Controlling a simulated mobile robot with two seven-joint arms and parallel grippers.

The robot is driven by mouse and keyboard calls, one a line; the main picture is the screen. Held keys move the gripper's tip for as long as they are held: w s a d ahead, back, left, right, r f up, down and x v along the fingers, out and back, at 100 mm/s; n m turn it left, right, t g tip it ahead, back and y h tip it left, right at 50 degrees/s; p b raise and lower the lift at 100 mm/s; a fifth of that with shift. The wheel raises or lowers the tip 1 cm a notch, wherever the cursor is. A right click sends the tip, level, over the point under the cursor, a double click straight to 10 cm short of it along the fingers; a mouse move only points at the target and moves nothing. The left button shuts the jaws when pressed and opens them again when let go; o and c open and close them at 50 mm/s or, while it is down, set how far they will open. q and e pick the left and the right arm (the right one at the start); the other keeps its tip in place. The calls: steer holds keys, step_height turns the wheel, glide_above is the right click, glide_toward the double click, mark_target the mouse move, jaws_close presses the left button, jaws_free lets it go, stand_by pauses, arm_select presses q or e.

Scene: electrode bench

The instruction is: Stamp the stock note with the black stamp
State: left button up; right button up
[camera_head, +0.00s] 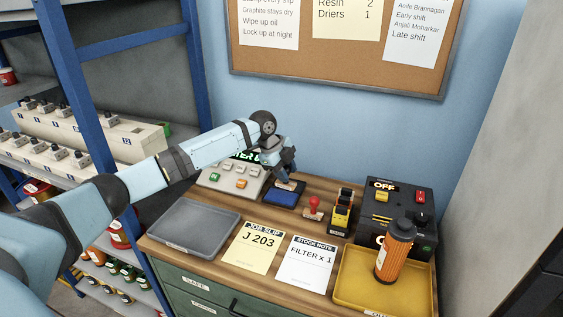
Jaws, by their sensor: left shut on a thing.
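The stock note (307,265) is a white sheet reading "FILTER x 1", flat at the front of the wooden bench top. My left gripper (287,178) is shut on what looks like the black stamp (290,186); the fingers hide most of it and only its brownish base shows. It is low over the blue ink pad (283,199), behind the note. I cannot tell whether stamp and pad touch. A red-handled stamp (313,208) stands to the right of the pad. No mark is clear on the note. My right gripper is not in view.
The yellow job slip (252,247) lies left of the note, beside a grey tray (190,229). A yellow tray (350,290) with an orange bottle (394,251) is at right. Behind are a button panel (233,178), a yellow-black device (341,213) and a black switch box (398,208).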

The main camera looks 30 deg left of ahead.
arm_select(q)
steer(key=s+d+m+g+h+p, duration=0.1)
steer(key=s+d+m+g+p, duration=0.2)
steer(key=s+d+m+p, duration=1)
arm_select(e)
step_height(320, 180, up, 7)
steer(key=b, duration=0.6)
arm_select(q)
steer(key=s+d+f+n+b, duration=0.4)
steer(key=s+f+n, duration=0.1)
steer(key=shift+d, duration=0.2)
steer(key=shift+f+b, duration=0.75)
steer(key=shift+b, duration=0.15)
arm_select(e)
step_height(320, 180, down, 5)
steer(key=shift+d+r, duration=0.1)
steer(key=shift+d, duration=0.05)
arm_select(q)
steer(key=shift+f, duration=0.5)
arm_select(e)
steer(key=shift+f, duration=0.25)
arm_select(q)
steer(key=shift+f, duration=0.1)
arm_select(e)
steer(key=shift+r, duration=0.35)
